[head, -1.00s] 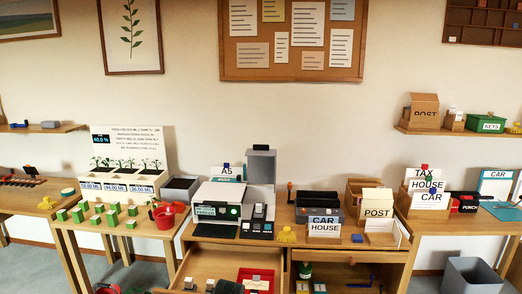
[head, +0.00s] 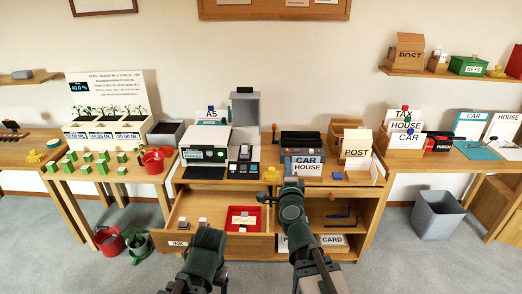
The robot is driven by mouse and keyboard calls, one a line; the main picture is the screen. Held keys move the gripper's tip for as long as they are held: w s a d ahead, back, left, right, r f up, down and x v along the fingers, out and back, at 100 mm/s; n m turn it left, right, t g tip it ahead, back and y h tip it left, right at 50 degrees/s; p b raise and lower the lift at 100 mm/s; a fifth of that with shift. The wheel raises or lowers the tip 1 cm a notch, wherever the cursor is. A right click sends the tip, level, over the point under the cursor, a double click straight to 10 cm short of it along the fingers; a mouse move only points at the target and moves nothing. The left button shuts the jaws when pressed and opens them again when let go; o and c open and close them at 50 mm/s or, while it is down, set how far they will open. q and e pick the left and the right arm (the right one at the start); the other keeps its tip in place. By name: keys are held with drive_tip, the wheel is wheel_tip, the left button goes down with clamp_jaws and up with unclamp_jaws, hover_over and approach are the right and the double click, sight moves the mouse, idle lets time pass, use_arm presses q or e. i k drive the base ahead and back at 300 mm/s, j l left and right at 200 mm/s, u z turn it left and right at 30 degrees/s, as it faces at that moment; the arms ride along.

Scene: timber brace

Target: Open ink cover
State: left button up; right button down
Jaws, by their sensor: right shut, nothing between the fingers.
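The white printer (head: 208,138) stands on the desk left of centre, with a small lit screen (head: 207,154) and a dark flat panel (head: 204,172) at its front. I cannot make out a separate ink cover on it. The drawer labelled INK (head: 178,244) below is pulled open. My right gripper (head: 291,184) is at the desk's front edge, right of the printer and apart from it; it is shut and empty. My left arm's end (head: 206,240) is low, in front of the open drawer; its fingers cannot be made out.
The drawer holds small pale blocks and a red tray (head: 243,218). A yellow object (head: 272,174) lies beside my right gripper. A grey tower (head: 245,107) stands right of the printer. A red bucket (head: 109,240) is on the floor.

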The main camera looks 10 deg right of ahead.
sight(246, 102)
drive_tip(key=i+j, duration=0.1)
drive_tip(key=i, duration=0.5)
drive_tip(key=i+j, duration=0.15)
drive_tip(key=i, duration=0.45)
drive_tip(key=i+j, duration=0.1)
drive_tip(key=i, duration=0.5)
drive_tip(key=i+l, duration=0.1)
drive_tip(key=l, duration=0.2)
